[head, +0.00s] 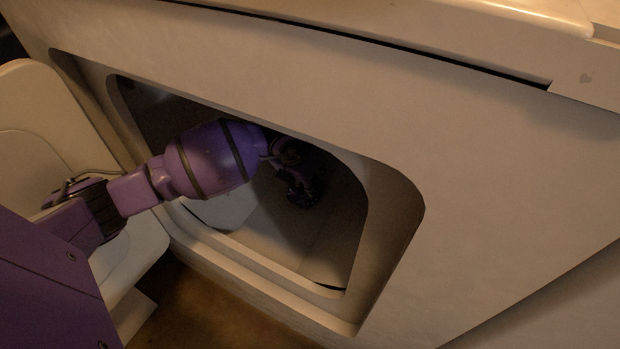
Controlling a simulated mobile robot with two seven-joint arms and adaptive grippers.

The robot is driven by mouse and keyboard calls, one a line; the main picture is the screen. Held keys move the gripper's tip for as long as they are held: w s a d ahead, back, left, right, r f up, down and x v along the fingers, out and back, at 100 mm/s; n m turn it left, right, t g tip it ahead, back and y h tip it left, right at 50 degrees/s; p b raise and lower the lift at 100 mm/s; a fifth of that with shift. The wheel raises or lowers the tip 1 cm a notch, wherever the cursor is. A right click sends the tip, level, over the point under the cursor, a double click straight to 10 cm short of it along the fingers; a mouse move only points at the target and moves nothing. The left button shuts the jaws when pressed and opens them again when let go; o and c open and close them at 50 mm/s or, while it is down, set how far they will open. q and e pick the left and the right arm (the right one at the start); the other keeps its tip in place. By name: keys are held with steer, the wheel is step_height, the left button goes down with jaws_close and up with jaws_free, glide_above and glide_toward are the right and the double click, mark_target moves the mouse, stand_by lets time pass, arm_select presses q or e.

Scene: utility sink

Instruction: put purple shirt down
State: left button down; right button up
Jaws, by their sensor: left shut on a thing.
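My left arm reaches from the left through an opening into a dark cavity. My left gripper (303,193) is inside that cavity, small and in deep shadow. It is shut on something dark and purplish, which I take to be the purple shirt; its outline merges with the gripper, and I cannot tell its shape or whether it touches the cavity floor. My right gripper is not in view.
The cavity opening has a thick pale rim (392,215) with rounded corners. An open pale door (35,110) stands at the left. A pale patch (225,207) shows inside the cavity under my arm. A brown floor (205,310) lies below.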

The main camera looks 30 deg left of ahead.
arm_select(q)
steer(key=shift+f, duration=0.1)
steer(key=c, duration=1.6)
jaws_free()
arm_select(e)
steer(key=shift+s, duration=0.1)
arm_select(q)
steer(key=shift+s+r+p, duration=0.2)
steer(key=shift+r+p, duration=0.4)
steer(key=shift+r, duration=0.1)
steer(key=p+v, duration=0.5)
steer(key=v, duration=0.1)
steer(key=shift+s+r, duration=0.1)
steer(key=shift+s, duration=0.05)
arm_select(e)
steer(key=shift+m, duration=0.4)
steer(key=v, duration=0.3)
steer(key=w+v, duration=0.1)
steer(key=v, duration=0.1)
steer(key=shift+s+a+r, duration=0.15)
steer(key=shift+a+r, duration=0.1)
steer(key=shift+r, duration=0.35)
